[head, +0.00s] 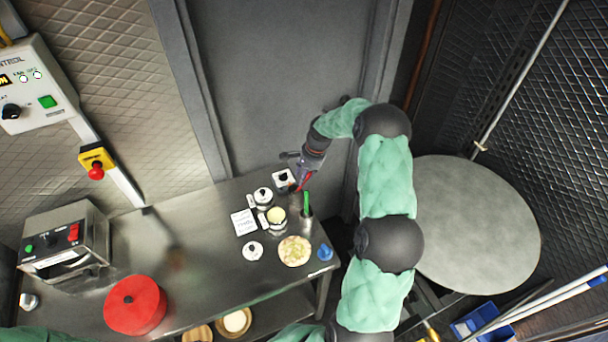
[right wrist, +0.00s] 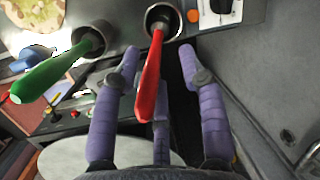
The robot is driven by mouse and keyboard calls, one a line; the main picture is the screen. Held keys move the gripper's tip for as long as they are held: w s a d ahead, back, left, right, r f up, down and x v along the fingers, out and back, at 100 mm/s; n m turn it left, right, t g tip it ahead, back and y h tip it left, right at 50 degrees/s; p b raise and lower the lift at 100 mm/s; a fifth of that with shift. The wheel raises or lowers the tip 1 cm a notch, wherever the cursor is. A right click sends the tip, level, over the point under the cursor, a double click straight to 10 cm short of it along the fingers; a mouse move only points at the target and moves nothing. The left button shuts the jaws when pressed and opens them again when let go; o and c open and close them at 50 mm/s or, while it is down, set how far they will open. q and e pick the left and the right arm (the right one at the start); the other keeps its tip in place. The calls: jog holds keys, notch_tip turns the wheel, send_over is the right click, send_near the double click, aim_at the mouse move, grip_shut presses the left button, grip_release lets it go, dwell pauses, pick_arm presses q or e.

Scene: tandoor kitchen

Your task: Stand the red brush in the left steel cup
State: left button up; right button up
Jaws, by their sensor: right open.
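The red brush (right wrist: 150,85) stands with its lower end inside a steel cup (right wrist: 178,20), and its handle leans toward the right wrist camera. In the head view the red brush (head: 305,179) shows just below my right gripper (head: 298,168). My right gripper (right wrist: 159,54) is open, with its purple fingers on either side of the red handle and a visible gap on each side. The green brush (right wrist: 45,79) leans in the other steel cup (right wrist: 93,38). In the head view the green brush (head: 306,199) stands nearer the table's right end. My left gripper is out of view.
Several small pots, a white card (head: 243,222), a round flatbread (head: 294,250) and a blue object (head: 325,253) crowd the steel table (head: 215,285) near the cups. A red lidded pot (head: 135,305) stands at the left. A grey wall and door stand close behind.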

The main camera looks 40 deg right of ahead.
jog(key=v, duration=1.2)
dwell(0.5)
